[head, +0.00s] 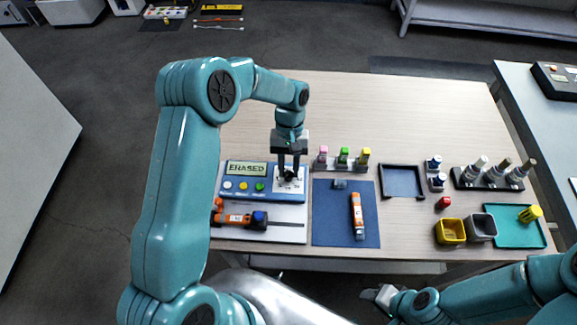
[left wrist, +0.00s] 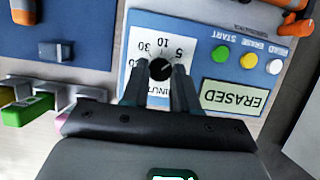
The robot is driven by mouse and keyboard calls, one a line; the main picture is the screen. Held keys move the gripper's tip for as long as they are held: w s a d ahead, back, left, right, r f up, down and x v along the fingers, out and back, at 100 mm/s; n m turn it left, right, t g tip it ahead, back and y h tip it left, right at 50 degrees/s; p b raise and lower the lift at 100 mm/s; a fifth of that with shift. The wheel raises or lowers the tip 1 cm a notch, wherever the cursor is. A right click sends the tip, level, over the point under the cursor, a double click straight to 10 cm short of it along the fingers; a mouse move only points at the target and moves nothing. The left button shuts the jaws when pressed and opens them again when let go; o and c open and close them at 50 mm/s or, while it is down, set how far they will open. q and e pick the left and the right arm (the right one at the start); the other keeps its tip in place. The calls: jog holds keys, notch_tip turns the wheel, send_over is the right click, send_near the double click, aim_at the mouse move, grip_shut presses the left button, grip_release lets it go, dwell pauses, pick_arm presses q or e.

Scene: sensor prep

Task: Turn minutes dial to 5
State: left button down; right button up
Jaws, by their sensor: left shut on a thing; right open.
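The minutes dial is a black knob (head: 289,178) on a white label at the right of a blue panel (head: 262,194). In the left wrist view the knob (left wrist: 160,69) sits among the numbers 5, 10 and 30, seen upside down. A small light mark on it seems to face the 5 side, but I cannot be sure. My left gripper (head: 288,171) points down over the dial, its fingers (left wrist: 160,88) shut on the knob from both sides. The panel's display (head: 247,168) reads ERASED. My right gripper (head: 378,294) is open and empty, off the table's front edge.
White, yellow and green buttons (head: 244,186) line the panel below the display. An orange tool (head: 238,219) lies in front of it. A blue mat (head: 335,225) holds an orange-and-grey tube (head: 358,215). Pink, green and yellow-capped items (head: 343,158) stand behind the mat. The table's back is clear.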

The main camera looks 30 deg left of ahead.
dwell(0.3)
pick_arm(q)
jog(key=c, duration=0.9)
grip_release()
jog(key=shift+o, duration=0.2)
jog(key=v, duration=1.6)
jog(key=shift+r, duration=0.25)
